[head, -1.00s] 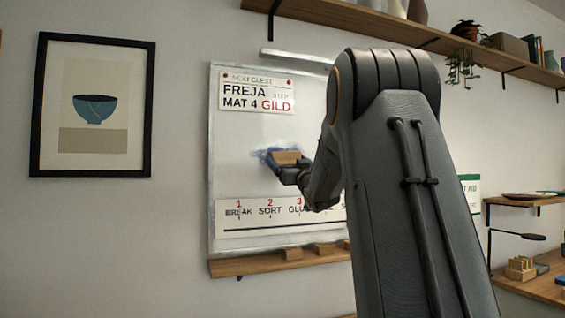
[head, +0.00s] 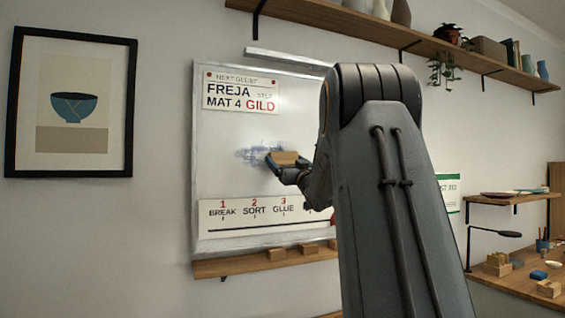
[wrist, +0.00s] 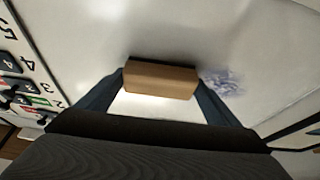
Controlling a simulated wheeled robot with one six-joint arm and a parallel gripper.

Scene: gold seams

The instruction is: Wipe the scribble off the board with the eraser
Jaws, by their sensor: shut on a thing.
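My gripper (head: 284,164) is shut on the eraser (head: 285,157), a wooden block with a dark face. In the wrist view the eraser (wrist: 160,80) sits between my two fingers, its dark side toward the board. The whiteboard (head: 225,185) hangs on the wall. The blue scribble (head: 255,153) is a faint smudge on its middle, left of the eraser and partly behind it. In the wrist view the scribble (wrist: 222,82) lies just right of the eraser. The eraser is at or very near the board surface; I cannot tell if it touches.
A "FREJA MAT 4 GILD" card (head: 240,92) is above the scribble, and a step strip (head: 265,213) is below. A wooden ledge (head: 235,268) with blocks runs under the board. A framed bowl picture (head: 72,103) hangs left. Shelves (head: 410,40) are above and right.

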